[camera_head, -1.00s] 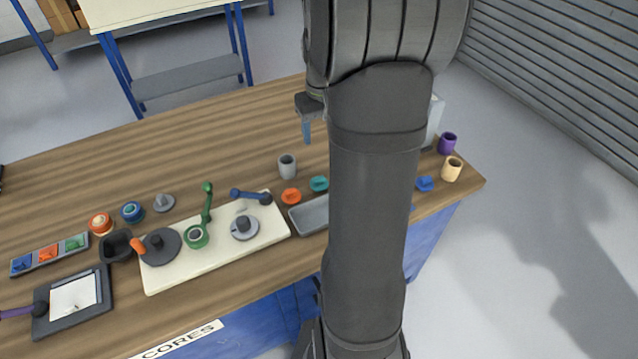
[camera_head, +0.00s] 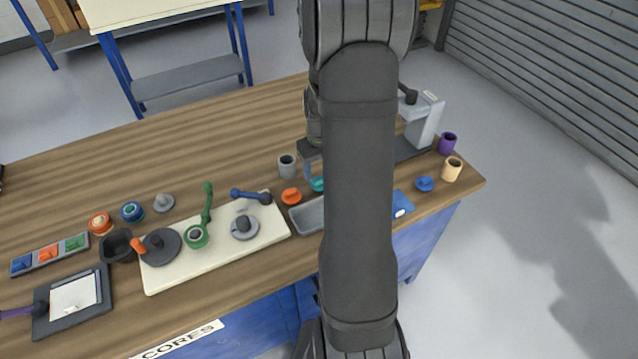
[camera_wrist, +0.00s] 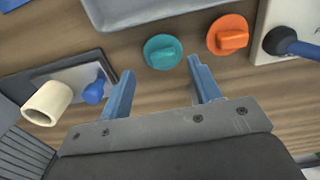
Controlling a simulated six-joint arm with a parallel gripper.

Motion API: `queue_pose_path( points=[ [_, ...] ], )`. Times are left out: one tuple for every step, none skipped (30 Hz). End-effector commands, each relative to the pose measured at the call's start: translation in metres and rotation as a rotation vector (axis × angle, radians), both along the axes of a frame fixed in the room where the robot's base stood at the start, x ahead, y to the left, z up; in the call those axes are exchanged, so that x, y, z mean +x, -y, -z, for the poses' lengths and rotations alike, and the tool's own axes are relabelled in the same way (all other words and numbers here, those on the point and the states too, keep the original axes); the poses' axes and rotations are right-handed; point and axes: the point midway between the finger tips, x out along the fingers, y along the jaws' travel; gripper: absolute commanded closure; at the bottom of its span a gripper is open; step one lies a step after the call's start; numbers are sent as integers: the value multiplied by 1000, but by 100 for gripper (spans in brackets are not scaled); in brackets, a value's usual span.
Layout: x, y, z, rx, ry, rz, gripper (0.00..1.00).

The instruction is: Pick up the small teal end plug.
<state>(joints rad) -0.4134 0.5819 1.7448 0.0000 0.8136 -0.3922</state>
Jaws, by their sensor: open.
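The small teal end plug (camera_wrist: 163,51) lies on the wooden table, a round disc with a raised grip bar. In the head view only a sliver of the teal plug (camera_head: 317,184) shows beside my arm. My gripper (camera_wrist: 160,75) is open, with blue fingers spread wide and nothing between them. In the wrist view the plug shows just beyond the fingertips, roughly centred between them and apart from both. In the head view my gripper is mostly hidden by my arm, with one blue finger (camera_head: 308,172) showing near the plug.
An orange end plug (camera_wrist: 229,35) lies right beside the teal one. A grey tray (camera_wrist: 100,12) lies close by. A blue plug (camera_wrist: 95,91) and a cream cup (camera_wrist: 47,103) are to the left. A grey cup (camera_head: 287,166) stands near my gripper.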

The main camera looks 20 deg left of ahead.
Motion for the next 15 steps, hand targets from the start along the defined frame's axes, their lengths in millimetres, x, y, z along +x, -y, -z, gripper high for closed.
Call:
queue_pose_path(
  points=[
    [-2,-1,8,-2,-5,-1,42],
    [-3,-1,13,-3,-6,-1,42],
    [-4,-2,20,-2,-5,-1,42],
    [-5,-2,25,-2,-5,-1,42],
    [-4,-3,29,-2,-5,-1,42],
    [-4,-3,34,-2,-3,0,42],
    [-4,-3,37,-2,-3,0,42],
    [-4,-2,40,-1,-3,0,42],
    [-4,-3,42,-1,-3,0,42],
    [-4,-3,44,-1,-2,0,42],
    [-4,-3,45,-1,-2,0,42],
    [-3,-3,45,-1,-1,0,42],
    [-3,-3,45,-1,-1,0,42],
    [-3,-3,45,-1,-1,0,42],
    [-3,-3,45,-1,-1,0,42]
  ],
)
